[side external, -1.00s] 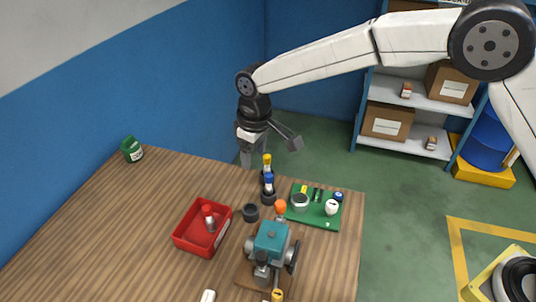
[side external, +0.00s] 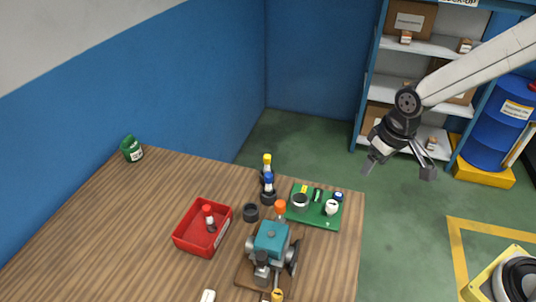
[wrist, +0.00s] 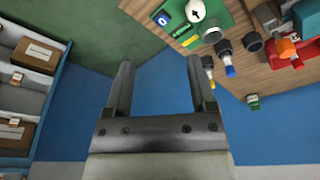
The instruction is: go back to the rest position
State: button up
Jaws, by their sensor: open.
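My gripper (side external: 398,168) is open and empty, held in the air to the right of the table, in front of the shelves. In the wrist view my gripper (wrist: 158,75) shows two spread fingers with only blue wall and green floor between them. The wooden table (side external: 110,235) is at the left and lower middle of the side view. A red-capped bottle (side external: 209,217) stands upright in the red tray (side external: 188,243). Nothing is in contact with my gripper.
On the table are a teal machine (side external: 270,243), a green board (side external: 318,219) with small items, a blue-capped bottle (side external: 268,183), a yellow-capped bottle (side external: 267,162) and a green container (side external: 131,149). Shelves (side external: 425,88) and a blue drum (side external: 492,140) stand behind at the right.

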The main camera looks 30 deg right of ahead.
jog(key=s+d+f+m, duration=0.1)
jog(key=s+d, duration=0.2)
jog(key=s, duration=0.4)
jog(key=shift+d+f, duration=0.15)
jog(key=shift+d, duration=0.1)
dwell(1.2)
